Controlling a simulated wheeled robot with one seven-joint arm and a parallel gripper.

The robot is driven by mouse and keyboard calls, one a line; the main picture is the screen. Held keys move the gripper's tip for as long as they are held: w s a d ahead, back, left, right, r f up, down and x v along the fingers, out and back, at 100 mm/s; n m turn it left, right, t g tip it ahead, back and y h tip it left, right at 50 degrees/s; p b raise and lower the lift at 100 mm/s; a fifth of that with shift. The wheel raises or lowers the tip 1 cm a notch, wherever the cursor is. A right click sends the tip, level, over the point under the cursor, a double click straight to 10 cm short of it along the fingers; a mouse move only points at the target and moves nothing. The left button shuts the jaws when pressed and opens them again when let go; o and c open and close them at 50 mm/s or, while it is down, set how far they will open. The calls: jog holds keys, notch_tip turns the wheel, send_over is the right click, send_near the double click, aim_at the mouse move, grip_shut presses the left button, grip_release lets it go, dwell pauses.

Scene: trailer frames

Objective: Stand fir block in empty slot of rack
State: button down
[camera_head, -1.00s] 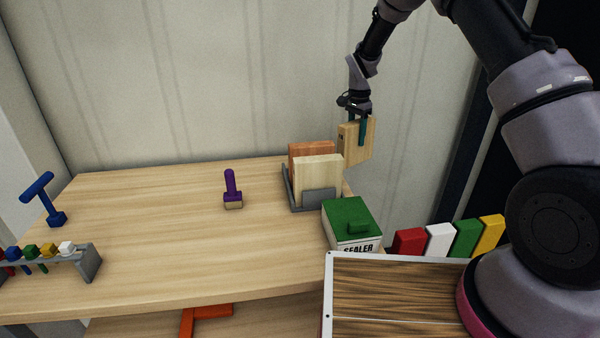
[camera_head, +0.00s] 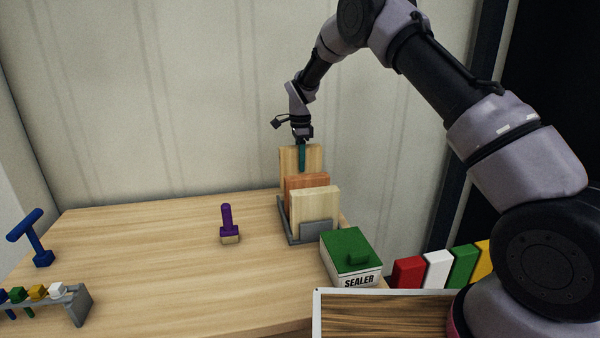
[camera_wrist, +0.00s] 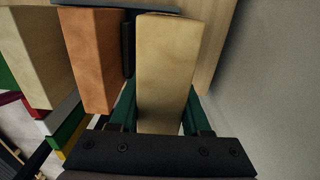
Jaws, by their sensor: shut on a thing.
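The fir block (camera_head: 288,160), a pale tan board, is upright in my gripper (camera_head: 302,157). The green fingers are shut on it from both sides; the wrist view shows the block (camera_wrist: 167,60) between them. It is at the back end of the grey rack (camera_head: 316,231), behind a reddish block (camera_head: 294,182) and a paler block (camera_head: 315,204) that stand in the rack. In the wrist view a dark rack divider (camera_wrist: 128,45) lies between the reddish block and the fir block. The fir block's lower edge is hidden in the head view, so I cannot tell how deep it sits.
A green-lidded sealer box (camera_head: 350,262) stands just in front of the rack. A purple-handled stamp (camera_head: 228,224) is to the left. A blue T-shaped tool (camera_head: 33,235) is at far left. The wall (camera_head: 200,110) is close behind.

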jog(key=shift+f, duration=1.65)
jog(key=shift+f, duration=0.15)
jog(key=shift+f, duration=0.45)
jog(key=shift+c, duration=1.8)
grip_release()
notch_tip(320, 180, up, 13)
jog(key=shift+d+r, duration=0.1)
jog(key=shift+r, duration=0.05)
